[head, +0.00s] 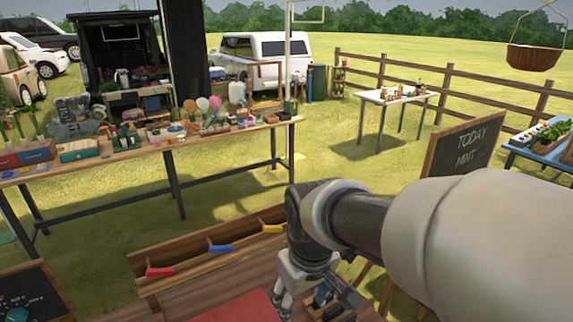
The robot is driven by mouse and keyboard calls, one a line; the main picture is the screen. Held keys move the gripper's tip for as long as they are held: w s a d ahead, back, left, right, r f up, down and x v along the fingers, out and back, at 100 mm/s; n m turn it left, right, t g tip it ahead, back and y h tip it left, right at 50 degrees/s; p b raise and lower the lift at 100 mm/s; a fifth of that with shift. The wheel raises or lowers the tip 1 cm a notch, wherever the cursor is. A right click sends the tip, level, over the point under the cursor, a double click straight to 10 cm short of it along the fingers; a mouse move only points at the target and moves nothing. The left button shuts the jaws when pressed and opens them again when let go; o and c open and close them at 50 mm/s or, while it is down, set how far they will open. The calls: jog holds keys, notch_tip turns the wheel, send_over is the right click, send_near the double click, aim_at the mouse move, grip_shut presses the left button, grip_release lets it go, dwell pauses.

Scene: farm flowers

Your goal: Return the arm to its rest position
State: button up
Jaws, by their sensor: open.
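My arm comes in from the right edge of the head view and bends down at its wrist, near the middle of the picture. My gripper (314,297) points down at the bottom of the view, above a brown wooden surface (205,295). It is open, and I see nothing held between its fingers. The fingertips are partly cut off by the lower edge. The arm hides part of the ground and whatever lies behind it at the right.
A wooden trough (160,290) with red, blue and yellow handles lies left of my gripper. A red mat (240,308) is close by. A long cluttered table (110,158) stands behind. A chalkboard (462,146) stands beyond my arm. Open grass lies between the tables.

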jog(key=s+d+m+t+b, duration=0.2)
jog(key=s+d+m+b, duration=0.2)
jog(key=s+d, duration=0.7)
jog(key=s+m, duration=0.1)
jog(key=s, duration=0.3)
jog(key=shift+d+f+m+t+h, duration=0.25)
jog(key=shift+f+m+t+h, duration=0.05)
jog(key=shift+f+m, duration=0.1)
